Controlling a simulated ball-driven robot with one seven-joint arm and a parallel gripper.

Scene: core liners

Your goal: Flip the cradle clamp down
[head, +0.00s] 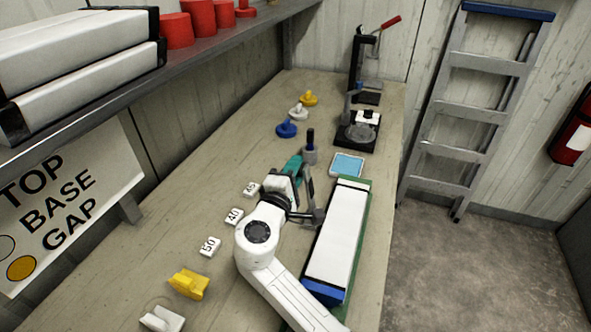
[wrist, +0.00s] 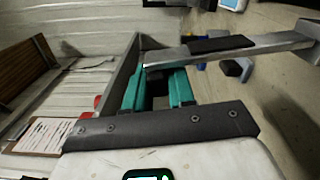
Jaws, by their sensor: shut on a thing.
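The core cradle is a long green tray (head: 363,213) at the bench's right edge, holding a white liner (head: 341,230) with a blue end (head: 324,291). The cradle clamp (head: 308,196) is a grey metal arm at the cradle's left side; it looks raised, not lying across the liner. In the wrist view the clamp arm (wrist: 262,45) crosses from the right with a black pad, its left end at the teal fingers. My gripper (head: 293,166) is left of the cradle; in the wrist view my gripper (wrist: 160,80) is shut on the clamp. The exact contact is partly hidden.
Number blocks (head: 234,217), a yellow piece (head: 189,284) and a white piece (head: 161,318) lie left of my arm. Colored knobs (head: 286,128) and a press (head: 363,60) stand farther back.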

